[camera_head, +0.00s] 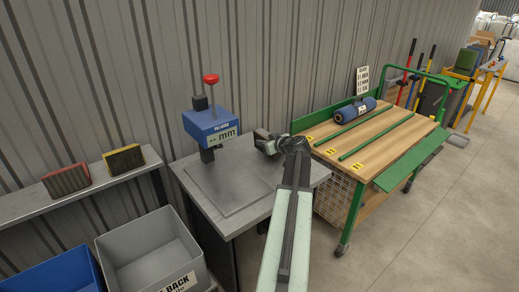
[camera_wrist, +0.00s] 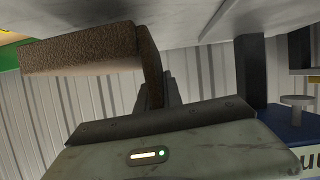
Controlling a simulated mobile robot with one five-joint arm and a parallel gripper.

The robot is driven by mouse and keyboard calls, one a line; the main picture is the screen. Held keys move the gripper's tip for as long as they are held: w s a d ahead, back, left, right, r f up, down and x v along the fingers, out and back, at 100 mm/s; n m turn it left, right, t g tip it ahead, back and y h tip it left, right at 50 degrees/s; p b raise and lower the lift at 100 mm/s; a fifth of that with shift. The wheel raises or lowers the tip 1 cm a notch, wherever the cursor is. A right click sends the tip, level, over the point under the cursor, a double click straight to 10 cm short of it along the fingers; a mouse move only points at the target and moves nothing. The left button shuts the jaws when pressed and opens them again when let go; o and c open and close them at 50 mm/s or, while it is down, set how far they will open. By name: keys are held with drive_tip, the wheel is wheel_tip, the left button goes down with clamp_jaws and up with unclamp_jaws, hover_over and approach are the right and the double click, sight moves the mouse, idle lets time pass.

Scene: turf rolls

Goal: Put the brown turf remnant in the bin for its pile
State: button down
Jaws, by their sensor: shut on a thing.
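The brown turf remnant (camera_wrist: 80,50) is a rough brown slab, close up at the upper left of the wrist view. My gripper (camera_wrist: 153,85) is shut on its end. In the head view my gripper (camera_head: 264,143) is over the right back of the grey metal bench, just right of the blue gauge; the remnant cannot be made out there. A grey bin (camera_head: 125,239) with a partly readable label ending in "BACK" and a blue bin (camera_head: 30,283), cut off by the frame, stand at the lower left.
A blue thickness gauge (camera_head: 211,125) with a red knob stands on the bench (camera_head: 190,178). A reddish sample (camera_head: 66,179) and a yellow-edged sample (camera_head: 123,160) stand on a shelf. A green-framed wooden cart (camera_head: 385,139) holding a blue roll (camera_head: 355,110) stands right. Floor at right is clear.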

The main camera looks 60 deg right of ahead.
sight(260, 148)
drive_tip(key=f+b, duration=0.1)
drive_tip(key=f, duration=0.1)
drive_tip(key=f+b, duration=0.2)
drive_tip(key=shift+s+d, duration=0.15)
drive_tip(key=shift+s, duration=0.05)
drive_tip(key=shift+w+a+r, duration=0.25)
drive_tip(key=shift+w, duration=0.05)
drive_tip(key=shift+f, duration=0.15)
drive_tip(key=c, duration=1.5)
unclamp_jaws()
